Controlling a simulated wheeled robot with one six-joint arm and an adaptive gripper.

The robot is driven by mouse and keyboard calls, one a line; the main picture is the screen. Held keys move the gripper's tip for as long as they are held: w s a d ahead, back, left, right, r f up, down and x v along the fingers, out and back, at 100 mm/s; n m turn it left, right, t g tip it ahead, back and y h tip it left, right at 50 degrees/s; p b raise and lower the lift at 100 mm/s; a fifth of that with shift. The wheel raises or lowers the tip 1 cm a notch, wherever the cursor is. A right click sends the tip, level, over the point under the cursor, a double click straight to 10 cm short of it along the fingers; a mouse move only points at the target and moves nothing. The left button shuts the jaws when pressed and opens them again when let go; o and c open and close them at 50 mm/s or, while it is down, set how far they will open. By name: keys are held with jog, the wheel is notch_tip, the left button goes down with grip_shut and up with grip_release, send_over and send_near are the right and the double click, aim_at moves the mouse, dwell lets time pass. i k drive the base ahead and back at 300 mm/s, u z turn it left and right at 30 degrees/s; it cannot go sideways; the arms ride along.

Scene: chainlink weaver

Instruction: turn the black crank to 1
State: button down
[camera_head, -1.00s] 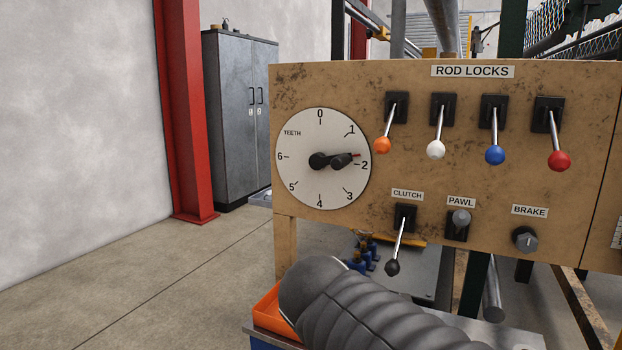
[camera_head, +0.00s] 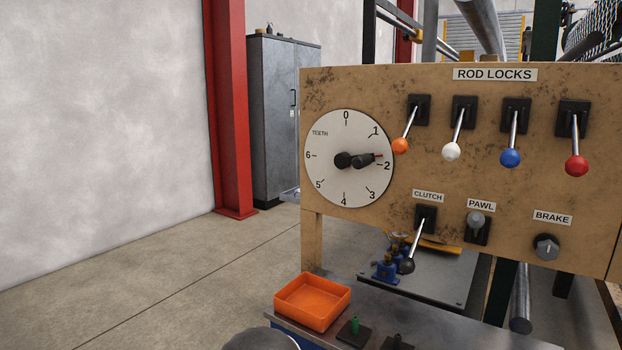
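The black crank (camera_head: 364,160) sits at the middle of a round white dial (camera_head: 345,190) marked TEETH, with numbers 0 to 6. The dial is on the left part of a worn tan panel (camera_head: 440,180). My gripper is not in view. Only a dark rounded part of my arm shows at the bottom edge, well below the dial, and nothing touches the crank.
Rod lock levers with orange (camera_head: 400,146), white, blue and red knobs are right of the dial. The clutch lever (camera_head: 407,265), pawl switch (camera_head: 475,220) and brake knob (camera_head: 546,247) are below them. An orange tray (camera_head: 312,318) sits on a bench. Floor at left is clear.

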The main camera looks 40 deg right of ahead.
aim_at(343, 161)
jog(key=u, duration=0.15)
jog(key=k, duration=0.3)
jog(key=z, duration=0.9)
